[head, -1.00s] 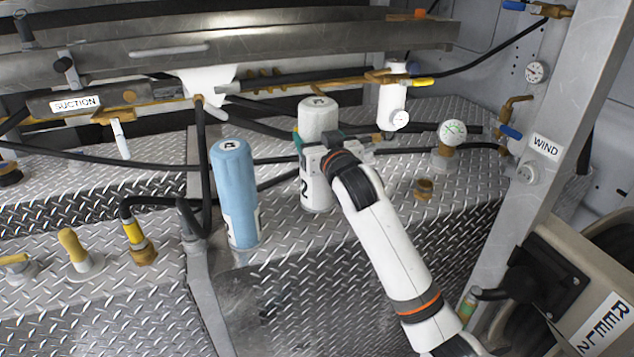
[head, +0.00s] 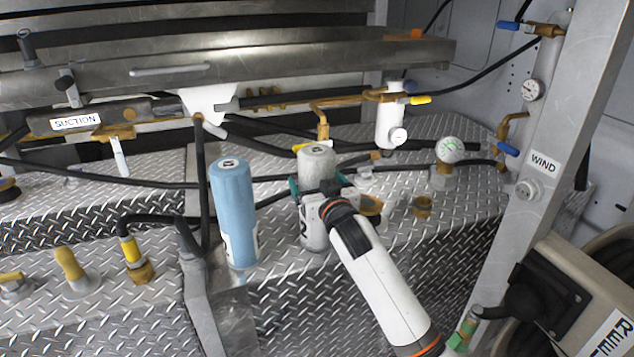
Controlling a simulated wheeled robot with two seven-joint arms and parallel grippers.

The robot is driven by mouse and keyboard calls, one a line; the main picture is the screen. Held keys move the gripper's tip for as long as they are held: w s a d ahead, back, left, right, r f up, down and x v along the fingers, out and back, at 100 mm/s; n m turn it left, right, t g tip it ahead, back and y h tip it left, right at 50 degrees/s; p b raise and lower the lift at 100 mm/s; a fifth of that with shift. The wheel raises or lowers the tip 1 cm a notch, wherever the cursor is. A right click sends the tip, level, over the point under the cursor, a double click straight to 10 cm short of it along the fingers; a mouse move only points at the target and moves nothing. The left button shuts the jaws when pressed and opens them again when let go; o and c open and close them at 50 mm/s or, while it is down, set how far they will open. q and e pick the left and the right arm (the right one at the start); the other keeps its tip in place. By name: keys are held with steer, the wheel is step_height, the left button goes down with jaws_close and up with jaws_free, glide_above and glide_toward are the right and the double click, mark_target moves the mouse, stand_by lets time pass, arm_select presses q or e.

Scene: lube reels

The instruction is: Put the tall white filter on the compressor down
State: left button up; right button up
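The tall white filter (head: 317,160) is upright in the middle of the head view, with a dark number on its lower side. My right gripper (head: 313,188) comes in from the lower right and is shut around the filter's middle, with teal fingertips at its sides. The filter's bottom shows near the front edge of the diamond-plate top (head: 385,235). I cannot tell whether it touches the plate. None of the surfaces in view is clearly marked as a compressor. My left gripper is not in view.
A blue filter (head: 233,205) stands close to the left of the white one. Black hoses (head: 100,180) and a white cylinder (head: 389,120) lie behind. A metal post (head: 545,160) rises at right.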

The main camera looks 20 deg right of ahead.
steer(key=shift+r, duration=0.2)
steer(key=shift+s+f, duration=0.15)
steer(key=shift+s, duration=0.15)
steer(key=s, duration=1.1)
steer(key=shift+s+d+b, duration=0.2)
steer(key=shift+b, duration=0.1)
